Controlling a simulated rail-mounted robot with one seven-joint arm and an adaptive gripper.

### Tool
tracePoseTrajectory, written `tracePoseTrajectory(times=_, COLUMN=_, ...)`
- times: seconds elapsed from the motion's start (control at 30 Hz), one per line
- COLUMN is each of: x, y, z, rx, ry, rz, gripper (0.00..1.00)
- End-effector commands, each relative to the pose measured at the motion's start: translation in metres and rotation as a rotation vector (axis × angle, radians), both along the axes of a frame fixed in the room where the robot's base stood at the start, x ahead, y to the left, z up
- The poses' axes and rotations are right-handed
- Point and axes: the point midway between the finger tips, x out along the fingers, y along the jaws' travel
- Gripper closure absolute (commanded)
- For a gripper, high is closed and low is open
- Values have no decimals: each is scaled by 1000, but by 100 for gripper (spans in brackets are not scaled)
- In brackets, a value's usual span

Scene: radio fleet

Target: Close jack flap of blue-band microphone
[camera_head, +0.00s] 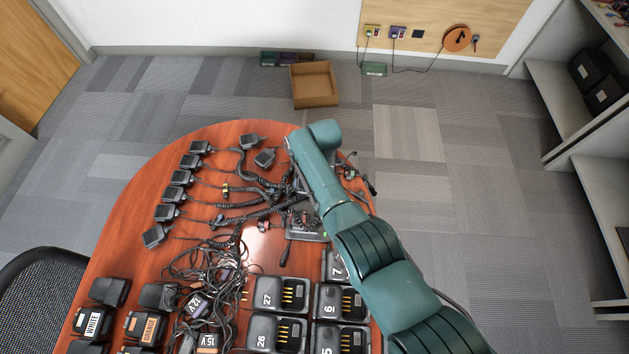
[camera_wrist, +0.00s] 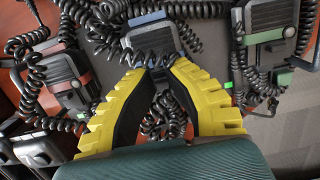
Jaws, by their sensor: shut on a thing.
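The blue-band microphone (camera_wrist: 150,36) is a dark grey handset with a blue strip, at the top centre of the wrist view. My gripper (camera_wrist: 152,66) has yellow toothed fingers that come together at its near end. They are shut there, on the microphone's near end as far as I can see; the exact contact is hidden by the fingertips and a coiled cord. I cannot make out the jack flap or its position. In the head view my arm covers the gripper and this microphone.
A red-band microphone (camera_wrist: 65,82) lies left and a green-band microphone (camera_wrist: 268,36) lies right, close to my fingers. Coiled black cords run all around. On the table (camera_head: 130,215), several handsets, a cable tangle (camera_head: 205,275) and chargers (camera_head: 280,293) crowd the left and front.

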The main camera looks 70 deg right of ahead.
Motion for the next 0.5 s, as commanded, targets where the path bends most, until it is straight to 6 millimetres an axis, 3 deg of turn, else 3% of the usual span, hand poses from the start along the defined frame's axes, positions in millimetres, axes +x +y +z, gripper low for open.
tracePoseTrajectory(times=0.07, x=2, y=3, z=-12, rx=-16, ry=55, rz=2, gripper=100)
tracePoseTrajectory(times=0.5, x=5, y=3, z=-13, rx=-78, ry=239, rz=0, gripper=100)
